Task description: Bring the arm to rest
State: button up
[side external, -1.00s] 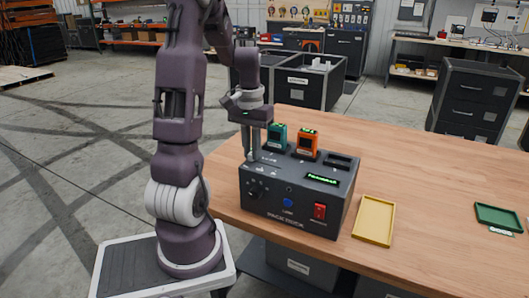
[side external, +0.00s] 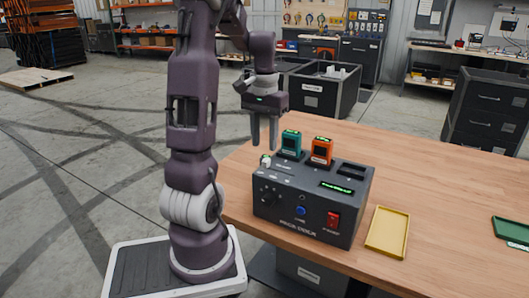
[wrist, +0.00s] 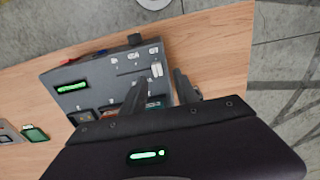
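My gripper (side external: 264,140) is raised above the left back corner of the dark dock box (side external: 275,208), pointing down. Its two fingers are apart with nothing between them. The wrist view shows the same open fingers (wrist: 160,84) over the box's edge. A small white lever or slider (side external: 265,160) stands on the box's top left, below the fingertips and apart from them. It also shows in the wrist view (wrist: 156,69). A teal pack (side external: 291,143) and an orange pack (side external: 321,151) stand upright in the box's slots.
The box has a red switch (side external: 333,220), a blue button (side external: 300,211) and a lit green display (side external: 337,188). A yellow tray (side external: 388,232) and a green tray (side external: 510,230) lie to the right on the wooden table (side external: 440,190). The air around my gripper looks clear.

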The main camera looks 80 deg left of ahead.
notch_tip(320, 180, up, 2)
dwell(0.5)
jog(key=w+d+r+m+t+y, duration=0.1)
jog(key=w+d+r+m+t, duration=0.2)
jog(key=d, duration=1)
jog(key=s+d+m+t, duration=0.1)
jog(key=s+d+m, duration=0.2)
jog(key=d, duration=0.5)
jog(key=s+d+m+t+h, duration=0.1)
jog(key=s+d+m, duration=0.2)
jog(key=d, duration=0.5)
jog(key=shift+s+r+t, duration=0.3)
jog(key=shift+s+r, duration=0.15)
jog(key=shift+s, duration=0.3)
